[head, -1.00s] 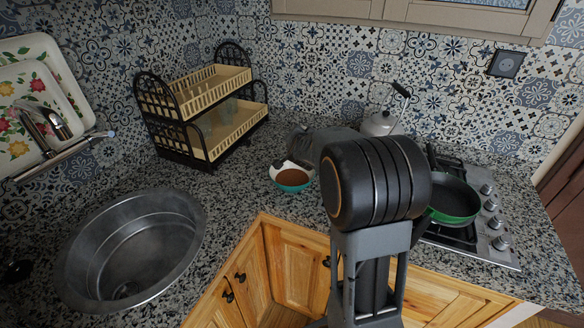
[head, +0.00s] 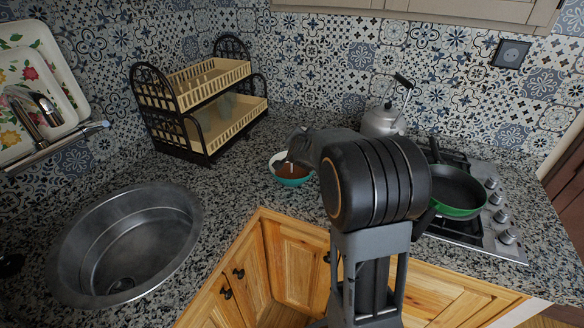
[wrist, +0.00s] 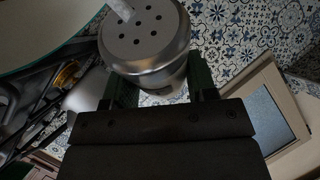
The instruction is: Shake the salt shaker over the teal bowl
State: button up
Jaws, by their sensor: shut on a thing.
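The teal bowl (head: 291,182) stands on the counter, with brown contents inside. It also shows at the upper left of the wrist view (wrist: 85,38) as a pale curve with a teal edge. The salt shaker (wrist: 150,50) is a metal one, its pierced cap facing the wrist camera. My gripper (wrist: 163,80) is shut on its body, a dark green finger on each side. A pale streak lies at the cap's edge, and a small white streak shows above the bowl in the head view. There my gripper is over the bowl's right side, partly hidden by my arm.
A two-tier dish rack (head: 205,105) stands behind left of the bowl, and a round sink (head: 125,245) is at the left. A kettle (head: 381,122) and a green pan (head: 455,190) are on the hob at the right.

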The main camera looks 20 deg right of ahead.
jog(key=shift+r, duration=0.25)
jog(key=shift+r+p, duration=1.85)
jog(key=shift+r, duration=0.05)
